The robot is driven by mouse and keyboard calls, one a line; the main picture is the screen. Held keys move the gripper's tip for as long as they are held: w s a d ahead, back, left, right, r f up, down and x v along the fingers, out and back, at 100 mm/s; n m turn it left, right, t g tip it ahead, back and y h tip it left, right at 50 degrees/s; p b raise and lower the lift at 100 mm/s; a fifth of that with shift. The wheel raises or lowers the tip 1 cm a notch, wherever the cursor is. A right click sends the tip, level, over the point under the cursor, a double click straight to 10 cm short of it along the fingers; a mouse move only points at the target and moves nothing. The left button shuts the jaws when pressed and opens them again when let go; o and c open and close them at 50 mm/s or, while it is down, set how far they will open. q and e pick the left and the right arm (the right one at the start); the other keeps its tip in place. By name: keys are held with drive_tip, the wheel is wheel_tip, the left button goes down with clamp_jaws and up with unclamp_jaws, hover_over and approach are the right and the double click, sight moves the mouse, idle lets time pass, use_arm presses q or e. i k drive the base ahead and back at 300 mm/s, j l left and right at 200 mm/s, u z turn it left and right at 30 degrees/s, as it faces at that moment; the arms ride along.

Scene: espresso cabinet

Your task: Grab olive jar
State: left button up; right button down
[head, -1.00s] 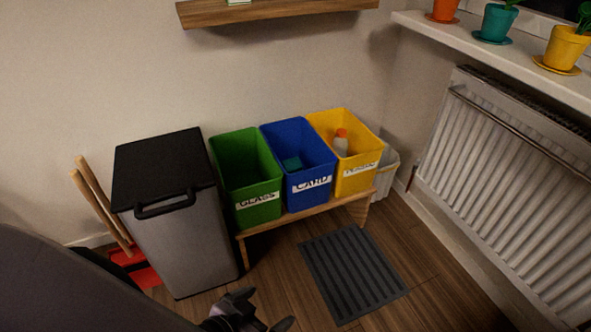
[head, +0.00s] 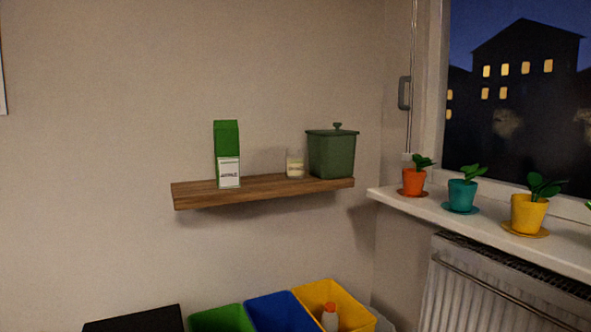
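An olive-green square jar (head: 332,156) with a knobbed lid stands upright at the right end of a wooden wall shelf (head: 262,189) in the head view. Its lid is on and nothing touches it. A small pale glass jar (head: 295,165) stands just left of it. Neither of my grippers is in view.
A green carton (head: 228,155) stands left on the shelf. Below are the green bin (head: 218,318), blue bin (head: 283,312) and yellow bin (head: 345,300), the last holding a bottle (head: 330,318). Right is a windowsill (head: 400,200) with potted plants above a radiator (head: 480,295).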

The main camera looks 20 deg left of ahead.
sight(294, 160)
drive_tip(key=i+l+u, duration=0.1)
drive_tip(key=i+u, duration=0.15)
drive_tip(key=i, duration=0.6)
